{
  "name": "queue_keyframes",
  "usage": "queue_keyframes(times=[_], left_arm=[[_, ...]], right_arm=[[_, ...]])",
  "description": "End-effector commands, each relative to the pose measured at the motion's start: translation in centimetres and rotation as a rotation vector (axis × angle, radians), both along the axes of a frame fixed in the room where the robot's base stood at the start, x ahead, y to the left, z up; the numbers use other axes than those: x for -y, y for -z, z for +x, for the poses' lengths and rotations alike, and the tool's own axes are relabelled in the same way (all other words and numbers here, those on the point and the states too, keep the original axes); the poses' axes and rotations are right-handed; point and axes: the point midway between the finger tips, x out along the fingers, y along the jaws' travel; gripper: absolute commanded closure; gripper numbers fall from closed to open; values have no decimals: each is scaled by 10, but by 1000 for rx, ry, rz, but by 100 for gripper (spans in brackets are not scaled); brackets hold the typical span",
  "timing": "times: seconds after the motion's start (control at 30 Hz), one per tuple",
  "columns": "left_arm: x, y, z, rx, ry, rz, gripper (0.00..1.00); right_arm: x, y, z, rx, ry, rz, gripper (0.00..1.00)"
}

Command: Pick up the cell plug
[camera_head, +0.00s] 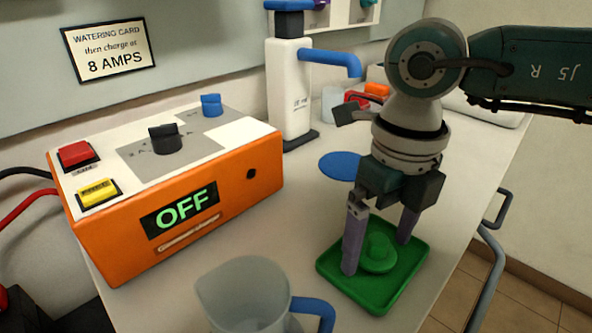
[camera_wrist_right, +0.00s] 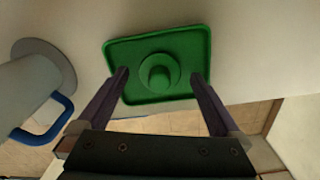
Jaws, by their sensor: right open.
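The cell plug (camera_head: 378,252) is green, with a round flange and a raised knob. It sits in a square green tray (camera_head: 374,296) on the bench's right side. In the right wrist view the plug (camera_wrist_right: 159,74) lies between and a little beyond the fingertips, on the tray (camera_wrist_right: 197,40). My right gripper (camera_head: 379,258) points down over the tray, open, with one finger on each side of the plug. Its fingers (camera_wrist_right: 160,76) appear apart from the plug. Whether the fingertips touch the tray I cannot tell. My left gripper is not in view.
A clear jug (camera_head: 243,295) with a blue handle stands at the front, left of the tray. An orange charger (camera_head: 200,222) reading OFF is at left. A white dispenser (camera_head: 289,88) and blue disc (camera_head: 340,165) are behind. The bench's right edge (camera_head: 470,235) is near the tray.

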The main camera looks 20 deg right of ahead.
Motion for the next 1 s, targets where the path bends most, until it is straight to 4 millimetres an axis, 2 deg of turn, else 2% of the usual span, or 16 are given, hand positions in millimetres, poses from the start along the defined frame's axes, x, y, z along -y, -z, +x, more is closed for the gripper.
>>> queue_keyframes(times=[0.07, 0.17, 0.83, 1.0], left_arm=[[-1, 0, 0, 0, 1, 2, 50], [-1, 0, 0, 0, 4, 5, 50], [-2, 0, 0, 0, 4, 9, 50], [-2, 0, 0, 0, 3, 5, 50]], right_arm=[[0, 0, 0, 0, 0, 0, 0], [0, -1, 0, 0, 0, 0, 9], [0, -1, 0, 1, 0, 0, 84], [0, -1, 0, 1, 0, 0, 87]])
